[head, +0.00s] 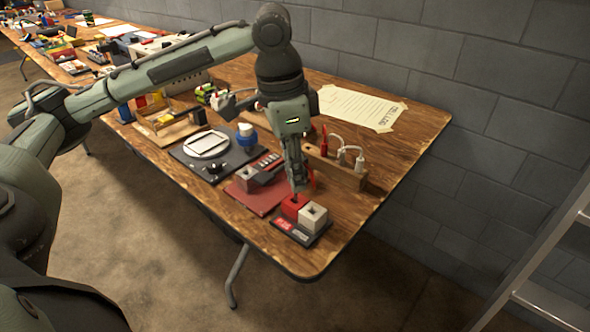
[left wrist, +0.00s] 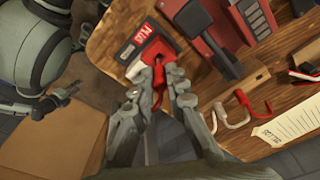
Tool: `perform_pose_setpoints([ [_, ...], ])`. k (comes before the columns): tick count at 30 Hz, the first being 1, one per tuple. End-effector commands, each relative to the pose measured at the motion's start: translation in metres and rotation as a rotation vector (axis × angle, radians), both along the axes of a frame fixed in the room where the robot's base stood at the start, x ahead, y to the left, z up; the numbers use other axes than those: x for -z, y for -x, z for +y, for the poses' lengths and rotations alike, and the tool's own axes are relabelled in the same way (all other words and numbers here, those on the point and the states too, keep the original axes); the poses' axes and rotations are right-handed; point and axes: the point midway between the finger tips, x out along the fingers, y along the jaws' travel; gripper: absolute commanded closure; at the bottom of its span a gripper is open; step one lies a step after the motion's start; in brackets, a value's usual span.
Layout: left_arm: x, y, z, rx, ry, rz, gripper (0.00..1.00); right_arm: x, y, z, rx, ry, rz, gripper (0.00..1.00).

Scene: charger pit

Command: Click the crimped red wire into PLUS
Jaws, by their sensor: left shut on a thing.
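My left gripper (head: 295,188) points down over the red PLUS block (head: 291,206) at the table's front right. In the left wrist view its fingers (left wrist: 159,80) are shut on a red wire (left wrist: 158,97). The wire's tip is at the red block (left wrist: 155,48), in or just over its opening; the fingers hide how deep it sits. A white block (head: 313,216) stands beside the red one on the same dark base. What seems to be my right gripper (left wrist: 65,95) shows small at the left of the wrist view; its opening is unclear.
A wooden rack (head: 338,172) with red and white pieces stands just behind. A red mat (head: 252,194) with a crimping device lies left of the blocks. A taped paper sheet (head: 362,106) lies at the back. The table's front right corner is clear.

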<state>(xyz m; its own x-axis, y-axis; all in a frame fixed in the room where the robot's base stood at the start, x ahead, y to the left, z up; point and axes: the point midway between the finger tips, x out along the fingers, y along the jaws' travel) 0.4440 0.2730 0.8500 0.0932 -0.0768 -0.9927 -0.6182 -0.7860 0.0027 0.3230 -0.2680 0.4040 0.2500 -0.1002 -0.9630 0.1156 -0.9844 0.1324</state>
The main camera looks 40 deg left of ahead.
Motion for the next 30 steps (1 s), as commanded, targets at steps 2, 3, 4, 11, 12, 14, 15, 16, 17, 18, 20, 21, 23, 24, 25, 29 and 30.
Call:
perform_pose_setpoints([
  [2, 0.002, 0.000, 0.000, 0.000, -0.001, 0.001, 1.00, -0.001, 0.000, 0.000, 0.000, 0.000, 0.000, 0.60],
  [3, 0.003, 0.000, 0.000, 0.000, -0.001, 0.001, 1.00, -0.001, 0.000, 0.000, 0.000, 0.000, 0.000, 0.60],
  [4, 0.004, 0.000, 0.000, 0.000, -0.001, 0.000, 1.00, -0.001, 0.000, 0.000, 0.000, 0.000, 0.000, 0.60],
  [11, 0.010, 0.000, 0.000, 0.000, -0.001, 0.002, 1.00, -0.002, 0.000, 0.000, 0.000, 0.000, 0.000, 0.60],
  [12, 0.011, 0.000, 0.000, 0.001, -0.001, 0.001, 1.00, -0.002, 0.000, 0.000, 0.000, 0.000, 0.000, 0.60],
  [14, 0.012, 0.000, 0.000, 0.001, -0.001, 0.001, 1.00, -0.002, 0.000, 0.000, 0.000, 0.000, 0.000, 0.60],
  [15, 0.013, 0.000, 0.000, 0.001, -0.001, 0.001, 1.00, -0.002, 0.000, 0.000, 0.000, 0.000, 0.000, 0.60],
  [16, 0.014, 0.000, 0.000, 0.001, -0.001, 0.001, 1.00, -0.002, 0.000, 0.000, 0.000, 0.000, 0.000, 0.60],
  [17, 0.015, 0.000, 0.000, 0.001, -0.001, 0.001, 1.00, -0.002, 0.000, 0.000, 0.000, 0.000, 0.000, 0.60],
  [18, 0.016, 0.000, 0.000, 0.001, -0.001, 0.001, 1.00, -0.002, 0.000, 0.000, 0.000, 0.000, 0.000, 0.60],
  [20, 0.017, 0.000, 0.000, 0.001, -0.001, 0.001, 1.00, -0.003, 0.000, 0.000, 0.000, 0.000, 0.000, 0.60],
  [21, 0.018, 0.000, 0.000, 0.001, -0.001, 0.001, 1.00, -0.003, 0.000, 0.000, 0.000, 0.000, 0.000, 0.60],
  [23, 0.020, 0.000, 0.000, 0.001, -0.001, 0.001, 1.00, -0.003, 0.000, 0.000, 0.000, 0.000, 0.000, 0.60],
  [24, 0.021, 0.000, 0.000, 0.001, -0.001, 0.001, 1.00, -0.003, 0.000, 0.000, 0.000, 0.000, 0.000, 0.60],
  [25, 0.022, 0.000, 0.000, 0.001, -0.001, 0.001, 1.00, -0.003, 0.000, 0.000, 0.000, 0.000, 0.000, 0.60],
  [29, 0.025, 0.000, 0.000, 0.001, -0.001, 0.001, 1.00, -0.004, 0.000, 0.000, 0.000, 0.000, 0.000, 0.60],
  [30, 0.026, 0.000, 0.000, 0.001, -0.001, 0.001, 1.00, -0.004, 0.000, 0.000, 0.000, 0.000, 0.000, 0.60],
])
